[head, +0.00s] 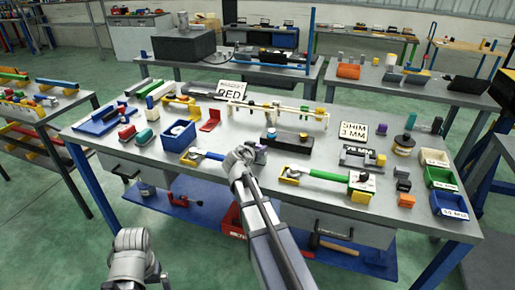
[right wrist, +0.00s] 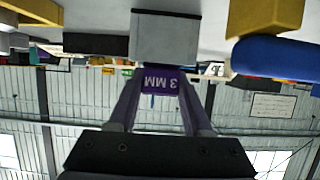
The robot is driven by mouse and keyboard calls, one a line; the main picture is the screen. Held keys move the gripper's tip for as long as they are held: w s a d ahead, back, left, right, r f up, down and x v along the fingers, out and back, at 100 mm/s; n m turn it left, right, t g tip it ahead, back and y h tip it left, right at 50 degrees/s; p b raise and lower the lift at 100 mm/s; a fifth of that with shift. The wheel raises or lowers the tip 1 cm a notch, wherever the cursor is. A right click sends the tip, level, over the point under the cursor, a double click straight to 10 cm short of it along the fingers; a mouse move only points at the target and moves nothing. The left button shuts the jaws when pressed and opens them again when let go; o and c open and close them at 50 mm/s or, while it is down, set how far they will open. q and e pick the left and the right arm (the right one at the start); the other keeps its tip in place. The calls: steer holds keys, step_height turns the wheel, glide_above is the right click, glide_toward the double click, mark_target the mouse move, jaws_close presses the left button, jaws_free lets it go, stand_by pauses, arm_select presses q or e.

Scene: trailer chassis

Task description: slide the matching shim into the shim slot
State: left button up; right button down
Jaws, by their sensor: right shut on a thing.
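My right gripper (head: 254,156) is low over the front middle of the bench in the head view. It is shut on a purple shim (right wrist: 168,82) marked "3 MM", which appears upside down between its fingers in the right wrist view. A small purple patch of the shim (head: 261,155) shows beside the gripper in the head view. A pale grey block (right wrist: 165,38) lies just beyond the shim; I cannot tell whether they touch. The shim slot cannot be made out clearly. A white card (head: 353,131) with shim lettering stands behind.
A dark block (head: 286,141) with coloured knobs lies behind the right gripper. A green-handled tool (head: 325,174) lies to the right and a blue-handled tool (head: 208,154) to the left. A blue bin (head: 179,135) stands further left. Coloured bins (head: 449,206) line the right edge.

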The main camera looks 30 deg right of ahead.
jaws_free()
stand_by(0.5)
steer(key=shift+r+p, duration=3.55)
steer(key=shift+p, duration=0.05)
steer(key=shift+f, duration=0.25)
step_height(320, 180, down, 6)
steer(key=b, duration=0.6)
